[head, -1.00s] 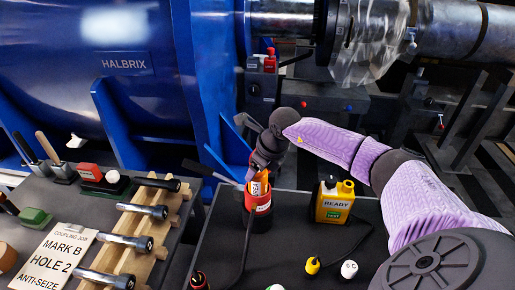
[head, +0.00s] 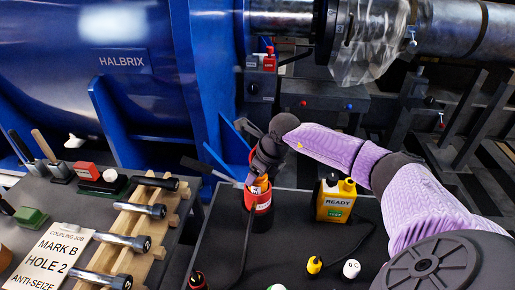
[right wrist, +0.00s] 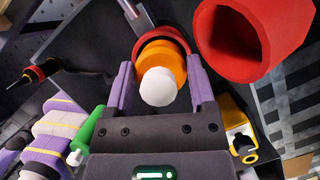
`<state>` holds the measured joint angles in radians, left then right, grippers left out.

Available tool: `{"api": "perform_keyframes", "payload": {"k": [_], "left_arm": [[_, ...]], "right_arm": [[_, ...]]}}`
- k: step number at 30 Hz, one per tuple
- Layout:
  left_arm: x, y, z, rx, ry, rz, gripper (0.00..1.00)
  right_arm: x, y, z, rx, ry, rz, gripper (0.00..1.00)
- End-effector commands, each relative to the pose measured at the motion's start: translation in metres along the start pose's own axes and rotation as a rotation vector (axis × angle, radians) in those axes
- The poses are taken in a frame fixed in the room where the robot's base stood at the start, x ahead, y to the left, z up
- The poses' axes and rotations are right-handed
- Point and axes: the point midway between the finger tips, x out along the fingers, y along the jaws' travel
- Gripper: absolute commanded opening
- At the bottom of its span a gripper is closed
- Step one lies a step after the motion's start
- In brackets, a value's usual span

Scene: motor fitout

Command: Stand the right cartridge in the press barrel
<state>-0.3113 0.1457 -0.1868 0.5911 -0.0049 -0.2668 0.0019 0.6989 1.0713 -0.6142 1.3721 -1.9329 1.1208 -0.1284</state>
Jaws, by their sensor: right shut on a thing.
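My right gripper (head: 258,182) is shut on an orange cartridge (right wrist: 168,62) with a white tip, held between its purple fingers in the right wrist view. In the head view the cartridge stands roughly upright at the red-rimmed dark press barrel (head: 262,218) on the dark bench. A red rim surrounds the cartridge's far end in the wrist view; how deep it sits is hidden. A larger hollow red tube (right wrist: 232,38) opens at the upper right of the wrist view; I cannot match it to the head view. My left gripper is not in view.
A yellow-and-black container marked READY (head: 336,200) stands right of the barrel. Small yellow-topped (head: 314,265) and white-topped (head: 351,269) items stand nearer. A wooden rack (head: 150,222) holds bolts at the left. A blue machine (head: 110,75) stands behind.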

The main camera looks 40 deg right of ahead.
Motion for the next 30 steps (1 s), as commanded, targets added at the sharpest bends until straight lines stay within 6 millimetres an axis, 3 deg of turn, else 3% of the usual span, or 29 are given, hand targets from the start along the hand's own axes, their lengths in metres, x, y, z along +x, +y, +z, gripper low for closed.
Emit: {"api": "perform_keyframes", "payload": {"k": [28,29,30], "left_arm": [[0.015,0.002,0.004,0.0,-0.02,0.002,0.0],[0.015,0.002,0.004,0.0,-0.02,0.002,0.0],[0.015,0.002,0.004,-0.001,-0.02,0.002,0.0]], "right_arm": [[0.022,0.0,-0.009,0.0,-0.001,0.0,0.0],[0.022,0.0,-0.009,0.0,-0.001,0.0,0.73],[0.022,0.0,-0.009,0.0,-0.001,0.0,0.81]]}}
